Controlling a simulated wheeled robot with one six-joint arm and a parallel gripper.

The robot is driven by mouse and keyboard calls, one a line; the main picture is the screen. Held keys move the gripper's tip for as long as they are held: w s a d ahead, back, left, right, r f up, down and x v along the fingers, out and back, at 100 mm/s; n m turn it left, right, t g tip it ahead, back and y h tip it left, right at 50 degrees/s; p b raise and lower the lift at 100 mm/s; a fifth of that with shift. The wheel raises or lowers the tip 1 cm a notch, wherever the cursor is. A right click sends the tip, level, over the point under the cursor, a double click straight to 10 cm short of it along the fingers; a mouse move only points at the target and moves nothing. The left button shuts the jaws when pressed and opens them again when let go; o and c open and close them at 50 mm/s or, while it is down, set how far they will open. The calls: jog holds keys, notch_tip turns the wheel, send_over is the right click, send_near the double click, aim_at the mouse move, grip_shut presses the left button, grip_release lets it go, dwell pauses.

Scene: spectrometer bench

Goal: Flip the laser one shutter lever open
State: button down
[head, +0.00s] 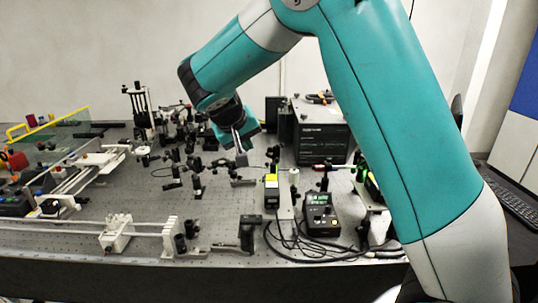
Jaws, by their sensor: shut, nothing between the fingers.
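My gripper (239,146) is shut and empty, pointing down above the middle of the optical bench (225,208). A small grey block (243,173) and dark post-mounted optics show close to and below its fingertips. I cannot tell whether the fingers touch any of them. A large black box-shaped unit (322,140) stands to the right of the gripper, partly behind my arm. I cannot make out which device is laser one. Its shutter lever is too small to pick out or is hidden, so its position cannot be told.
A black meter (321,214) with a lit display and a yellow-topped module (271,190) stand front right, with loose black cables (300,243) before them. White rails (85,229) and clear panels (45,141) fill the left. Posts crowd the centre; bare patches lie front centre.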

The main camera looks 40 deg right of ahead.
jog(key=shift+f, duration=0.1)
jog(key=p+x, duration=0.1)
jog(key=x, duration=0.2)
jog(key=d+p+x, duration=0.1)
jog(key=p+x, duration=0.1)
jog(key=x, duration=0.2)
jog(key=d+r+p+x, duration=0.1)
jog(key=x, duration=0.3)
jog(key=shift+s, duration=0.45)
jog(key=shift+d+f+p, duration=0.2)
jog(key=shift+d+p, duration=0.3)
jog(key=shift+d, duration=0.25)
jog(key=shift+a, duration=0.1)
